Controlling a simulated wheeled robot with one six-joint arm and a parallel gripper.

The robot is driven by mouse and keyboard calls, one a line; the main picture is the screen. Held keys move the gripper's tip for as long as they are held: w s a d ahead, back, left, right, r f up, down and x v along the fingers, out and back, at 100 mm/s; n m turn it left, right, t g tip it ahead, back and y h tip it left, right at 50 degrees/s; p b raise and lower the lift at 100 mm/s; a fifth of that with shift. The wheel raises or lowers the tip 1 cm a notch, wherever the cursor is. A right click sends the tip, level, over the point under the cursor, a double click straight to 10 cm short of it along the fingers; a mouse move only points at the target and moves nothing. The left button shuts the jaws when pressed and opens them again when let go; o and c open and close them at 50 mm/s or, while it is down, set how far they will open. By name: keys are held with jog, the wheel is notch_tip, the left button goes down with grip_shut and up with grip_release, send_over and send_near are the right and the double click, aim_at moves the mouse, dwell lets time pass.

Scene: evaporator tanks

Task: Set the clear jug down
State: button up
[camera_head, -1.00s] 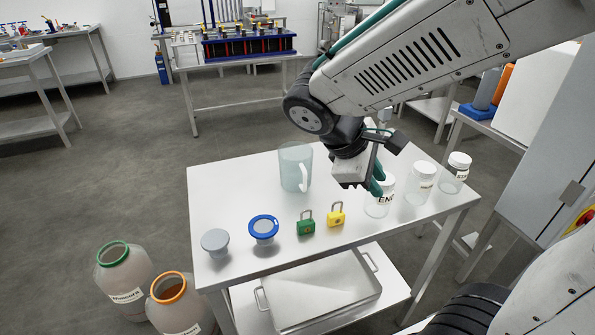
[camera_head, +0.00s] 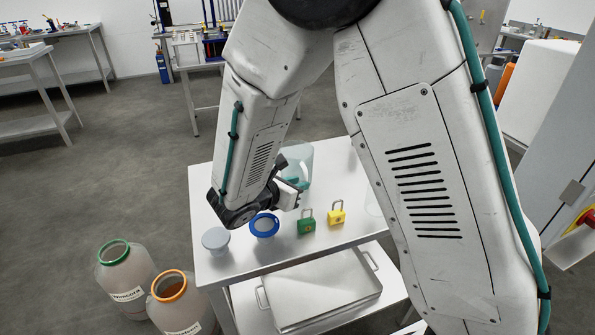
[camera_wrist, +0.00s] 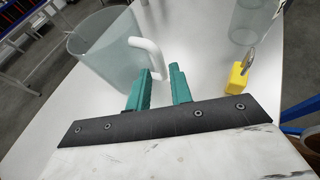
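The clear jug (camera_head: 300,155) stands upright on the white table (camera_head: 232,183), partly hidden behind my arm in the head view. In the wrist view the jug (camera_wrist: 92,48) is at the upper left, with its white handle (camera_wrist: 149,55) turned towards my gripper (camera_wrist: 160,75). My two teal fingers are apart, with a visible gap. The handle's lower end shows close to that gap, beside the left fingertip; I cannot tell whether they touch. In the head view my gripper (camera_head: 296,187) is low over the table, just in front of the jug.
A green padlock (camera_head: 306,226), a yellow padlock (camera_head: 336,217), a blue-rimmed funnel (camera_head: 264,231) and a grey one (camera_head: 215,238) stand along the table's front. A clear jar (camera_wrist: 252,22) stands beyond the yellow padlock in the wrist view. A metal tray (camera_head: 325,285) is below.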

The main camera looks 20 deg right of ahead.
aim_at(298, 170)
jog(key=x, duration=0.4)
jog(key=shift+f, duration=0.15)
grip_shut()
